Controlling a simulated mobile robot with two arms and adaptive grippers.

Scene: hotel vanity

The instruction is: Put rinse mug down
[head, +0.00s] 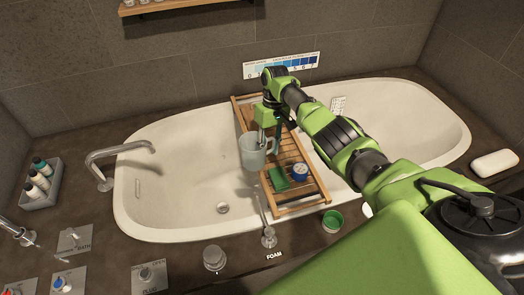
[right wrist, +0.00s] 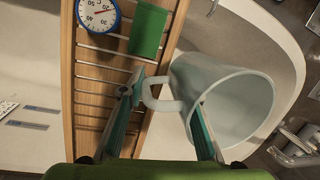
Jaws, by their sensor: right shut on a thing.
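The rinse mug (head: 251,153) is pale grey-blue and shows at the left edge of the slatted wooden bath tray (head: 315,184). My right gripper (head: 266,140) comes down over the tray and is shut on the mug at its handle side. In the right wrist view the mug (right wrist: 238,108) shows its open mouth, and its handle lies between the two green fingers of my right gripper (right wrist: 165,125). The mug is beside the slats, largely over the basin; I cannot tell whether it touches the tray. My left gripper is not in view.
A green block (head: 279,179) and a round blue-rimmed thermometer (head: 300,170) are on the tray's near part. The tray spans the white bathtub (head: 170,200). A green tin (head: 332,220) and a foam tap (head: 268,236) stand on the near rim.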

